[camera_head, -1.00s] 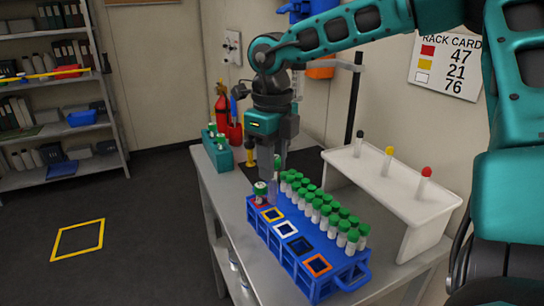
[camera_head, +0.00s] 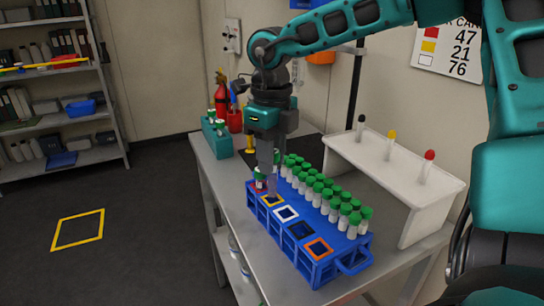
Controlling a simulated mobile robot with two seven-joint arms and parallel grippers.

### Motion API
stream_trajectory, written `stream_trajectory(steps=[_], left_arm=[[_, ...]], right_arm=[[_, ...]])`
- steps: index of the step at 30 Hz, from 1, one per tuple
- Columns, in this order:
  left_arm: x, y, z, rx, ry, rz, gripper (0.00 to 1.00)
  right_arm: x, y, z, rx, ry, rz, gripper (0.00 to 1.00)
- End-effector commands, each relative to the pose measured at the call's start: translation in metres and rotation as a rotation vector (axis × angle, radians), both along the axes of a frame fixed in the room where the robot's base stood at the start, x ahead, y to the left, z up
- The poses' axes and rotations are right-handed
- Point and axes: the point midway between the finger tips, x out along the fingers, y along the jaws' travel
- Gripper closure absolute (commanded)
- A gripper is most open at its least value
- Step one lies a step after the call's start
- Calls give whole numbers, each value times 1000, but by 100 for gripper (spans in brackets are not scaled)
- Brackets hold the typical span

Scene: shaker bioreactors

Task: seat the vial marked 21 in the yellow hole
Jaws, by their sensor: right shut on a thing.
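The blue rack (camera_head: 322,275) stands on the bench, with the yellow-rimmed hole (camera_head: 266,206) near its far left end. A green-capped vial (camera_head: 259,175) stands beside the fingers at the red-marked hole. Several green-capped vials (camera_head: 327,195) fill the rack's back rows. My left gripper is not in view.
White-rimmed (camera_head: 287,214) and orange-rimmed (camera_head: 318,248) holes look empty. A white stand (camera_head: 400,185) behind holds black-, yellow- and red-capped vials. A teal rack (camera_head: 217,143) stands at the far left. The wall card (camera_head: 445,50) reads red 47, yellow 21, white 76.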

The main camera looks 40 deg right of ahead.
Motion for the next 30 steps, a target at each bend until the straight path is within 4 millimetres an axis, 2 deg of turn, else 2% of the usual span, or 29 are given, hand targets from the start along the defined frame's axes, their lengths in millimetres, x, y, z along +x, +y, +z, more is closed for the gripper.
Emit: stream_trajectory(steps=[14,30], left_arm=[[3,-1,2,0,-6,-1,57],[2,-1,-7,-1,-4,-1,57]], right_arm=[[0,0,0,0,0,0,100],[0,0,-7,-1,0,0,100]])
